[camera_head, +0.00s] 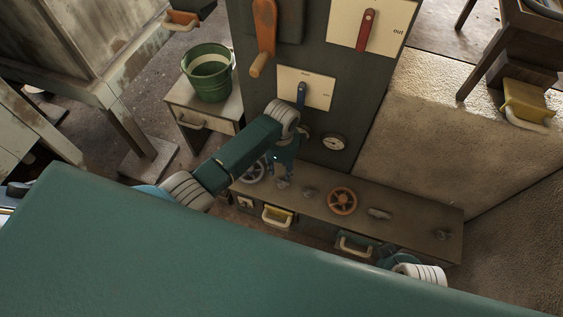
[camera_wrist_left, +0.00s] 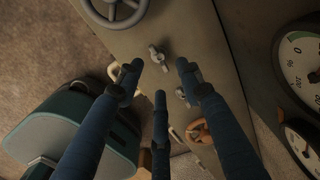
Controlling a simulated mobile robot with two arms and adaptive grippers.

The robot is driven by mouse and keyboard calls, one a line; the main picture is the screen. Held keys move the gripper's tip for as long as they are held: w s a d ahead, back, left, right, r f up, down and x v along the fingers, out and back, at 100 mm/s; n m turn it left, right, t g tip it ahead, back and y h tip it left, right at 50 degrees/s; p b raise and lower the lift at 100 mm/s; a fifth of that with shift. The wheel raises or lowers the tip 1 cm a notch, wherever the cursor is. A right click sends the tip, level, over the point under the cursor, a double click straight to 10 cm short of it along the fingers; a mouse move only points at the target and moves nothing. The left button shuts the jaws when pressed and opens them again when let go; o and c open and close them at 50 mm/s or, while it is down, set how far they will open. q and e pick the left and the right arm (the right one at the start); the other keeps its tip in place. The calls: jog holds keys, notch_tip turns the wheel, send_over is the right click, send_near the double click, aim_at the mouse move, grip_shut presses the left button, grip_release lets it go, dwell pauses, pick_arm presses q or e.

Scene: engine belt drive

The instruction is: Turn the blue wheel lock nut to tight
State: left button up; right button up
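The wheel (camera_head: 250,171) at the bench's left end is grey with a bluish tint; in the left wrist view it is cut off at the top (camera_wrist_left: 115,12). A small metal wing nut (camera_wrist_left: 158,57) sits on the panel beside it. A second wing nut (camera_wrist_left: 182,94) lies toward the orange wheel (camera_wrist_left: 198,133); the head view also shows this nut (camera_head: 310,192). My left gripper (camera_wrist_left: 158,76) has its three fingers spread around the line to the first nut, open and empty. Contact is not visible. Of my right arm, only a teal and white part shows at lower right; its fingers cannot be made out.
The bench (camera_head: 410,222) also carries more knobs to the right and drawers with pale handles below. A dark upright panel (camera_head: 330,105) with levers and a gauge (camera_head: 333,142) rises behind. A green bucket (camera_head: 207,75) stands on a small cabinet at left.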

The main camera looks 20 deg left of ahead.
pick_arm(q)
notch_tip(320, 180, up, 4)
jog(key=shift+f, duration=0.25)
dwell(0.4)
